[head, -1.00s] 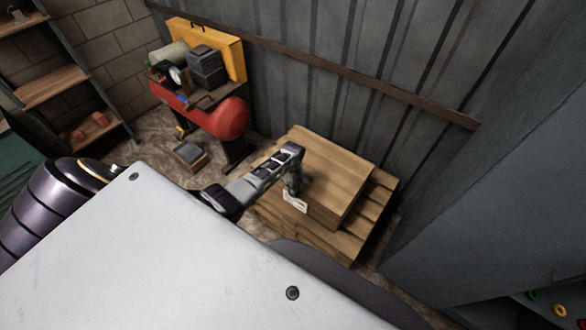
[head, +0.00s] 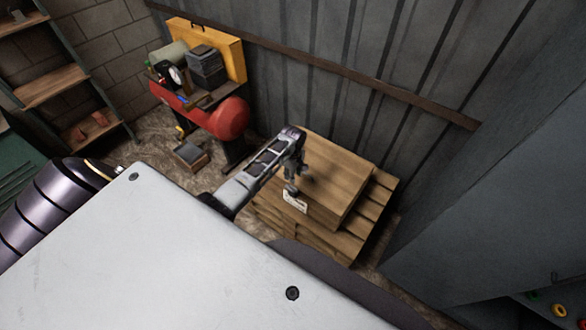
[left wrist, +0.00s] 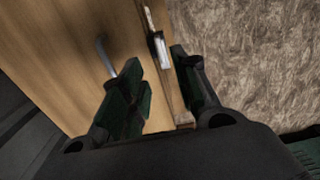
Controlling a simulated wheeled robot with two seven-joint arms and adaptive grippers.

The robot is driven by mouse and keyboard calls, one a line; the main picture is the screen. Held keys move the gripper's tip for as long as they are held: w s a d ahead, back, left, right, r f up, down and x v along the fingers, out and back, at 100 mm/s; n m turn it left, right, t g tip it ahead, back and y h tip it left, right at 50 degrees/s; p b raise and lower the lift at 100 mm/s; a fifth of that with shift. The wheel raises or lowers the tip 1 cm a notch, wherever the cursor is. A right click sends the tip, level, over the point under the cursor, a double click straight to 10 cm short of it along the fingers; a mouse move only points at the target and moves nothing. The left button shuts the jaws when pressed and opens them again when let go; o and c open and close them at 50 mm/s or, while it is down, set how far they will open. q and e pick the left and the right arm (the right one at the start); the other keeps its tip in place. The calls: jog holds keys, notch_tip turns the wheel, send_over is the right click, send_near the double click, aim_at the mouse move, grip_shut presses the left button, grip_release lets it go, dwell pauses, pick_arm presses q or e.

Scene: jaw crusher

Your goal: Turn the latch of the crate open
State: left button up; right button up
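The wooden crate (head: 345,170) stands in the middle of the head view, with a white label (head: 294,203) on its near side. My left gripper (head: 292,190) points down at the crate's near edge, just above that label. In the left wrist view the gripper (left wrist: 157,60) is open, its two dark fingers apart. A pale metal piece (left wrist: 159,47), seemingly the latch, lies at the crate edge between and just beyond the fingertips. I cannot tell if they touch it. A grey bar (left wrist: 106,57) stands on the wood (left wrist: 75,50) beside the left finger. My right gripper is not in view.
A corrugated wall (head: 340,45) stands behind the crate and a large grey panel (head: 500,170) to its right. A red machine (head: 225,118) and a small box (head: 190,156) are to its left. Bare floor (left wrist: 250,55) lies beside the crate edge.

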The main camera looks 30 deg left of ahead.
pick_arm(q)
jog(key=shift+r, duration=0.75)
jog(key=shift+f, duration=0.1)
jog(key=s+d+f+m+b, duration=0.1)
jog(key=s+f+m, duration=0.4)
jog(key=s+f, duration=0.7)
jog(key=s+d+f+m+b, duration=0.15)
jog(key=s+f+m, duration=0.5)
jog(key=f, duration=0.85)
jog(key=s+d+f+m, duration=0.1)
jog(key=s+f, duration=0.3)
jog(key=s, duration=0.6)
jog(key=s+d+f+m, duration=0.2)
jog(key=s+f+m, duration=0.2)
jog(key=s, duration=0.6)
jog(key=s+d+f+m+t, duration=0.1)
jog(key=s+d+f+m, duration=0.1)
jog(key=s, duration=0.7)
notch_tip(320, 180, down, 2)
jog(key=shift+s+d+m, duration=0.15)
jog(key=shift+s+m, duration=0.25)
jog(key=shift+m, duration=0.25)
jog(key=shift+o, duration=0.2)
jog(key=shift+w+b, duration=0.1)
jog(key=shift+b, duration=0.2)
